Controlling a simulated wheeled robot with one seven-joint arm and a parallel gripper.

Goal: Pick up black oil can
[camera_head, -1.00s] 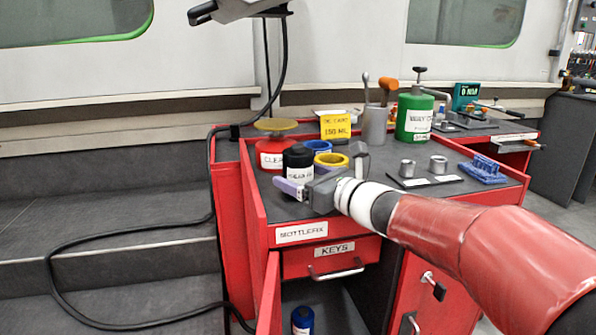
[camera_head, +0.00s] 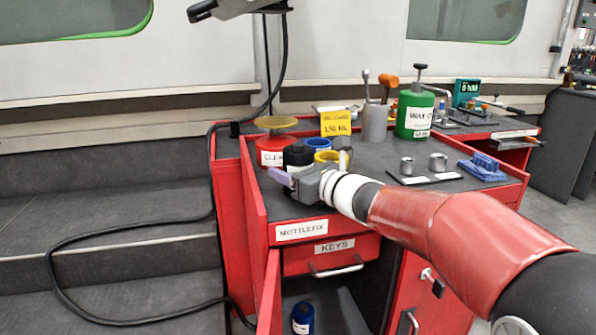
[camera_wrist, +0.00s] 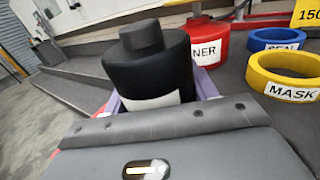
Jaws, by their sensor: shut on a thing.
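The black oil can (camera_head: 297,154) is at the front left of the red cart's top, in front of the red tin marked CLEA (camera_head: 271,157). My gripper (camera_head: 283,178) reaches it from the front right and covers its lower part in the head view. In the wrist view, the can (camera_wrist: 148,72) has a black cap and a white label, and stands between my purple fingertips (camera_wrist: 158,92). My gripper is shut on it. I cannot tell whether its base touches the cart top.
A yellow tape ring (camera_wrist: 285,77) marked MASK and a blue ring (camera_wrist: 277,39) lie close right of the can. Behind stand a grey cup of tools (camera_head: 374,123) and a green can (camera_head: 414,115). The cart's raised red rim (camera_head: 252,190) borders the left side.

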